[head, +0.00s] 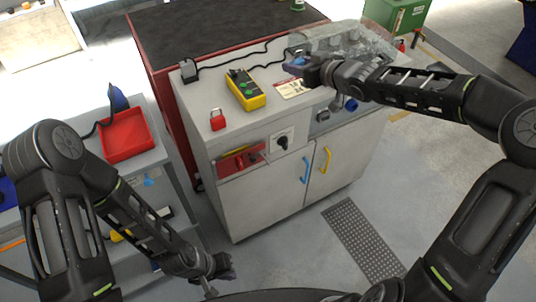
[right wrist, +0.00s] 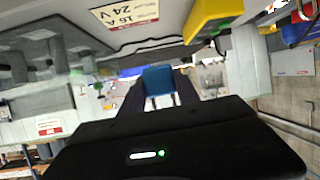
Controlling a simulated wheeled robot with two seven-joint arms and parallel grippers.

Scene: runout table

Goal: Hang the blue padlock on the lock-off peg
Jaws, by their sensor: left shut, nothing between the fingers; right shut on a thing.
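The blue padlock (right wrist: 158,80) sits between the fingers of my right gripper (right wrist: 157,88) in the right wrist view. In the head view the padlock (head: 295,64) shows as a small blue shape at my right gripper (head: 306,70), above the far part of the cabinet top. My right gripper is shut on it. My left gripper (head: 218,270) is shut and empty, low in front of the cabinet near the floor. A rotary switch (head: 283,141) is on the cabinet front. I cannot clearly make out the lock-off peg.
The grey cabinet (head: 255,190) carries a yellow control box (head: 245,90), a red padlock (head: 218,120), a printed card (head: 292,89) and a clear cover (head: 345,38). A blue round part (head: 350,104) is on its front. A red tray (head: 125,135) stands at left.

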